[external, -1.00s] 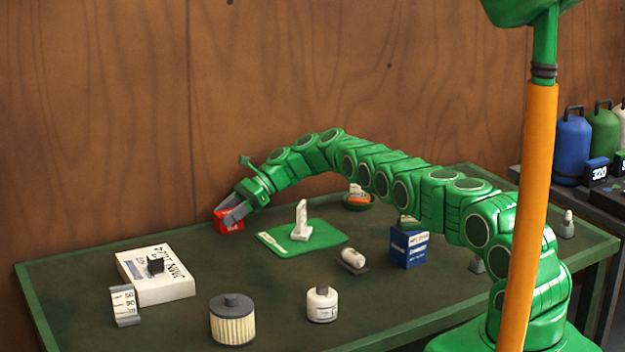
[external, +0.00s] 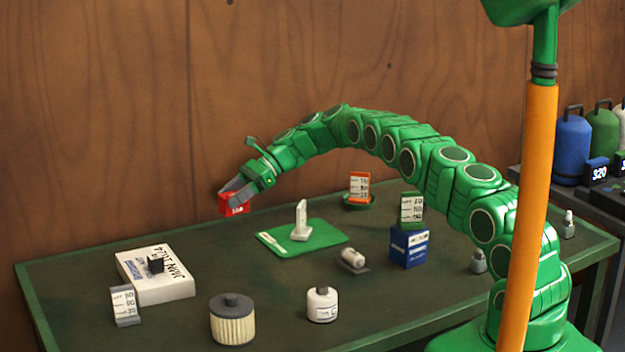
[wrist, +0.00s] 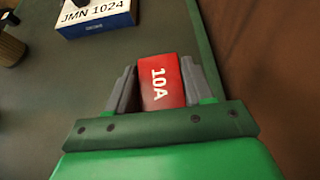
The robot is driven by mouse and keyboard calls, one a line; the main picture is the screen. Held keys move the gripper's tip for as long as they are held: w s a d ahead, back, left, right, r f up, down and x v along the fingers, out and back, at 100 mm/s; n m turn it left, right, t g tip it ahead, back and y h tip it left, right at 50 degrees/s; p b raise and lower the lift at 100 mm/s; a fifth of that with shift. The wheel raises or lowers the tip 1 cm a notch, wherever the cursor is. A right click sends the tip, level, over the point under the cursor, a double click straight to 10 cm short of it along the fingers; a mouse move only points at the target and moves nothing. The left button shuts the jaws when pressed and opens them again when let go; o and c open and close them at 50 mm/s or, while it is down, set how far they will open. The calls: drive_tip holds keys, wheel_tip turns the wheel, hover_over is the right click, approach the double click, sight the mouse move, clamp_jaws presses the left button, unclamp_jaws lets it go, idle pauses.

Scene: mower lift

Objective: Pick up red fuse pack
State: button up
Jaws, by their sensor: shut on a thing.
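The red fuse pack (external: 232,204) is a small red box held between the grey fingers of my gripper (external: 240,194). In the external view it is raised above the far left part of the green table, near the wooden wall. In the wrist view the red fuse pack (wrist: 160,80) shows a white "10A" label, and my gripper (wrist: 160,85) has a finger on each side of it. The faces turned away from both cameras are hidden.
A white box (external: 165,285) with a small black block lies at the left. A green mat (external: 325,236) with a white upright piece is near the middle. A filter (external: 232,325), white bottle (external: 322,304) and blue box (external: 409,250) stand nearer. The table (external: 90,265) is bare at the far left.

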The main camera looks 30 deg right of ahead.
drive_tip(key=shift+s+d+r, duration=0.1)
drive_tip(key=shift+s+r, duration=0.45)
drive_tip(key=shift+r, duration=0.2)
drive_tip(key=s+d+r, duration=0.2)
drive_tip(key=s+r, duration=0.3)
drive_tip(key=s, duration=0.5)
drive_tip(key=shift+d+r, duration=0.3)
drive_tip(key=shift+d, duration=0.05)
